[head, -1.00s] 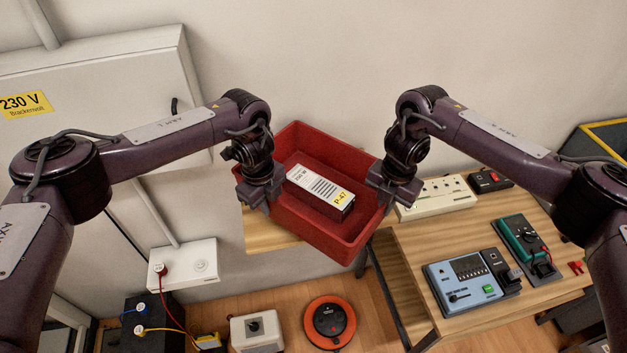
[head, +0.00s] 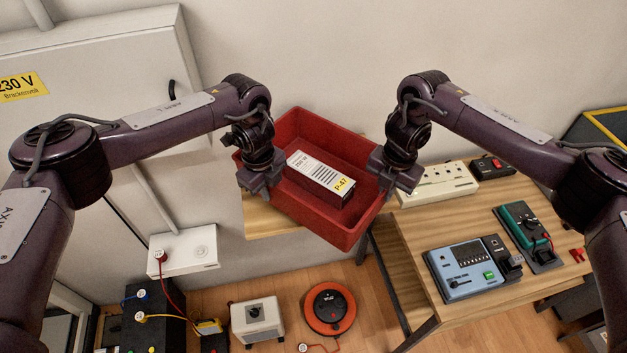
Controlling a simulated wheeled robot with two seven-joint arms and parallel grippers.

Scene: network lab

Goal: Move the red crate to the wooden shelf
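The red crate (head: 330,228) is in the middle of the head view, turned at an angle, with a white box labelled P-47 (head: 320,178) lying inside it. My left gripper (head: 262,185) is at the crate's left wall and my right gripper (head: 388,178) is at its right wall. Both look closed on the walls, though the fingertips are mostly hidden. A wooden surface (head: 262,218) shows behind and below the crate at its left; I cannot tell whether the crate touches it.
A wooden bench (head: 405,290) at right holds a blue instrument (head: 465,270), a green meter (head: 525,235) and a white socket strip (head: 437,185). Below, an orange reel (head: 330,308) and a white box (head: 257,320) stand on the floor. A wall cabinet (head: 90,80) fills the upper left.

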